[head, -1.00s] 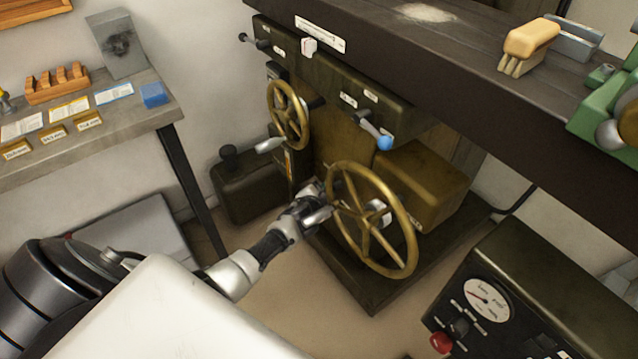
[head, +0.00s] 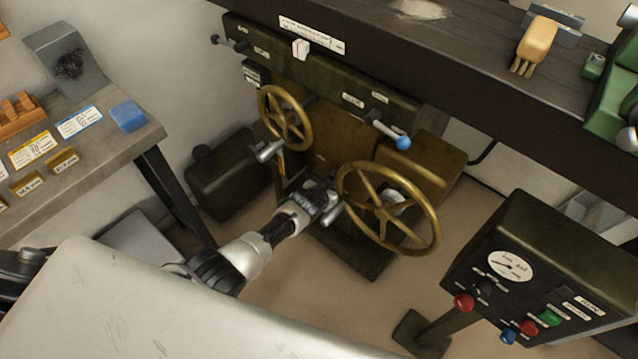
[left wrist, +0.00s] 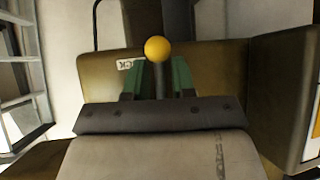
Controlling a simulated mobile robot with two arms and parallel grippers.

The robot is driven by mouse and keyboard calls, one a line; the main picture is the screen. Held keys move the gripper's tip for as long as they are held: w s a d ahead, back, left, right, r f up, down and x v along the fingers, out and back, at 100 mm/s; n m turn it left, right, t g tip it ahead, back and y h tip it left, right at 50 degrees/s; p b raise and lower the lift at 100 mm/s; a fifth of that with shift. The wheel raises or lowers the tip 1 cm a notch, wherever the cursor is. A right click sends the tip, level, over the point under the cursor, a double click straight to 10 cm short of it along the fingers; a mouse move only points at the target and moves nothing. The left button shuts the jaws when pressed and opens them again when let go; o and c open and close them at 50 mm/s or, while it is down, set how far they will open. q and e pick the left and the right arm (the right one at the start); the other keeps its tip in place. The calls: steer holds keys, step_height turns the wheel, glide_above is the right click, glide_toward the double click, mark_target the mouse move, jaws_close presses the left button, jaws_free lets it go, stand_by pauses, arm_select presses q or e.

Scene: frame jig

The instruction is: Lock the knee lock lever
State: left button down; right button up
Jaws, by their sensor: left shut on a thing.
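The lever with a yellow ball knob (left wrist: 158,49) stands in the middle of the left wrist view, in front of an olive housing (left wrist: 100,75). A label beside it is partly covered and ends in "CK". My left gripper (left wrist: 159,82) has its green finger pads on both sides of the lever's dark stem, below the ball, and is shut on it. In the head view my left gripper (head: 326,202) is low beside the left rim of the large brass handwheel (head: 432,222). The yellow ball is hidden there. My right gripper is not in view.
A smaller brass handwheel (head: 264,105) and a blue-knobbed lever (head: 403,143) are on the machine above my left gripper. A bench (head: 150,135) stands at left. A button console (head: 535,215) stands at right. Some floor (head: 300,285) is clear between them.

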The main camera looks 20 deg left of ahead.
arm_select(q)
steer(key=shift+s+f, duration=0.1)
steer(key=shift+d, duration=0.1)
stand_by(0.3)
steer(key=c, duration=1.2)
jaws_free()
steer(key=p+v, duration=0.4)
steer(key=v, duration=0.6)
steer(key=shift+s+r, duration=0.25)
